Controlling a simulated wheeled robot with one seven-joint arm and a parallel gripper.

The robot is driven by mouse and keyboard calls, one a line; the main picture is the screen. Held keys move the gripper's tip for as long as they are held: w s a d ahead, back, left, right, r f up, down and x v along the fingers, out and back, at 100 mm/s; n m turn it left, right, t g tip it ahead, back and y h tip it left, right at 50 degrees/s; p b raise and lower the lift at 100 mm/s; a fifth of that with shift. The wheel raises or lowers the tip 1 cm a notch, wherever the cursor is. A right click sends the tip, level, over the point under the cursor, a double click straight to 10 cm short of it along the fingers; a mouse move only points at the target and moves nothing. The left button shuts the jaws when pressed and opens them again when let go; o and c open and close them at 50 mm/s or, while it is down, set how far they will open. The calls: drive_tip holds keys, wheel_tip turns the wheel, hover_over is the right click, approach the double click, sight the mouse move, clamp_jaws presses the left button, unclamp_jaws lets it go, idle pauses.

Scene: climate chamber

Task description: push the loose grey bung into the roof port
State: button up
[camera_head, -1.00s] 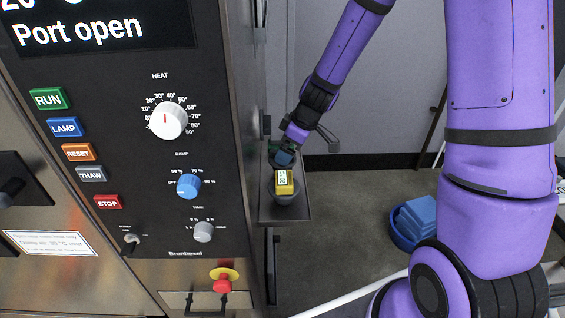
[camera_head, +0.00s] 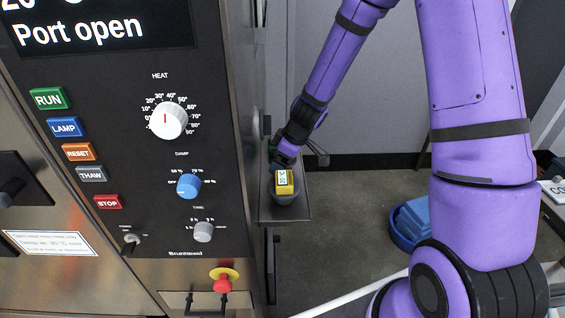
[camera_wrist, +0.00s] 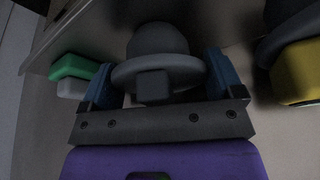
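The grey bung (camera_wrist: 157,45) shows in the wrist view, a rounded body with a wide flange and a dark square knob facing me. My gripper (camera_wrist: 160,78) has its two blue fingers apart, one on each side of the bung's flange. There are clear gaps between the fingers and the knob. In the head view my gripper (camera_head: 285,158) is low over the side shelf (camera_head: 296,213), just behind the yellow device. I cannot make out the bung in the head view. The roof port is not in view; the panel display (camera_head: 95,25) reads "Port open".
A yellow device (camera_head: 284,183) with a small display sits in a dark round holder on the shelf, close to my gripper. Green (camera_wrist: 75,67) and white (camera_wrist: 70,88) items lie left of the bung. The chamber's control panel (camera_head: 120,170) stands left of the shelf. A blue tub (camera_head: 408,228) is on the floor.

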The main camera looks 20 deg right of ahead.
drive_tip(key=c, duration=0.4)
drive_tip(key=shift+c, duration=0.2)
drive_tip(key=shift+s+d+r, duration=0.1)
drive_tip(key=shift+d+r, duration=0.3)
wheel_tip(320, 180, up, 6)
drive_tip(key=shift+s+d+r, duration=0.1)
drive_tip(key=shift+d+r, duration=0.05)
drive_tip(key=shift+d, duration=0.05)
drive_tip(key=s+d, duration=0.3)
drive_tip(key=d, duration=0.6)
drive_tip(key=s+d, duration=0.2)
drive_tip(key=d, duration=0.7)
drive_tip(key=shift+s, duration=0.4)
